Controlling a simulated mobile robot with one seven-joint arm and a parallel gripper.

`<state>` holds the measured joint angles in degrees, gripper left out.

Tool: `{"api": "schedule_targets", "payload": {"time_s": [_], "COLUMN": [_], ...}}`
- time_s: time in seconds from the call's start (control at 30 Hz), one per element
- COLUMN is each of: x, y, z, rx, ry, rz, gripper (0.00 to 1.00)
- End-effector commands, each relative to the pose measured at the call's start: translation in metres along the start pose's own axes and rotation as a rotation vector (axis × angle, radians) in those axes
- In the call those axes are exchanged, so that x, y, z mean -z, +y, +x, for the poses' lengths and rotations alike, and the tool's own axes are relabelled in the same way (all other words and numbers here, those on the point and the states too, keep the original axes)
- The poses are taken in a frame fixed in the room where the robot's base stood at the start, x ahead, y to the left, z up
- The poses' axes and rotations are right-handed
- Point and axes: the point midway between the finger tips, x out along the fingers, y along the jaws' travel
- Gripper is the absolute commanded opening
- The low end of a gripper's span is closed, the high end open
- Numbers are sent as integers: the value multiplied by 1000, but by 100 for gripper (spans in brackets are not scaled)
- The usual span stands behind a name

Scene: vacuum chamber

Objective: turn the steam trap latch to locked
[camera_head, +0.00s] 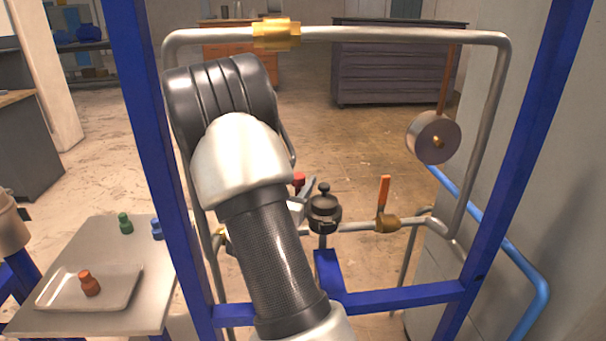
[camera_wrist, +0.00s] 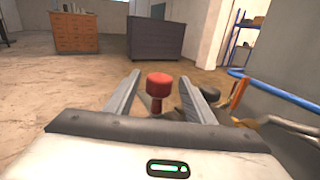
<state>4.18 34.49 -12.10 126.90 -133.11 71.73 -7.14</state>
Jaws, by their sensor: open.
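No part is labelled as the steam trap latch, so I cannot tell for sure which it is. A red knob on a short stem (camera_wrist: 159,85) stands upright between the fingers of my open gripper (camera_wrist: 159,79) in the wrist view. Gaps show on both sides, and the fingers do not appear to close on it. In the head view the red knob (camera_head: 299,178) peeks out beside my arm, which hides most of the gripper. Right of it are a black knobbed fitting (camera_head: 324,208) and an upright orange lever (camera_head: 384,191) on a brass valve (camera_head: 387,223).
A grey pipe loop (camera_head: 400,36) with a brass fitting (camera_head: 276,33) and a round grey disc (camera_head: 434,138) surrounds my arm. Blue frame posts (camera_head: 150,130) flank it. A side table (camera_head: 130,300) at left holds a tray (camera_head: 60,290). A wall stands close at right.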

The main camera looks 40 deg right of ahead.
Motion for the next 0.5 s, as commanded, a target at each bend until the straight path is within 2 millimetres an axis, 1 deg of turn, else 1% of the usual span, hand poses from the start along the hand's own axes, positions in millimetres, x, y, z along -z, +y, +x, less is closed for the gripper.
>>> {"api": "schedule_targets", "payload": {"time_s": [0.03,0.2,0.3,0.5], "x": [0,1,0,0], "y": [0,0,0,0], "z": [11,37,46,52], "rx": [2,2,0,-1], "ry": [-2,0,-1,0], "rz": [1,0,1,0], "gripper": [49,49,49,49]}}
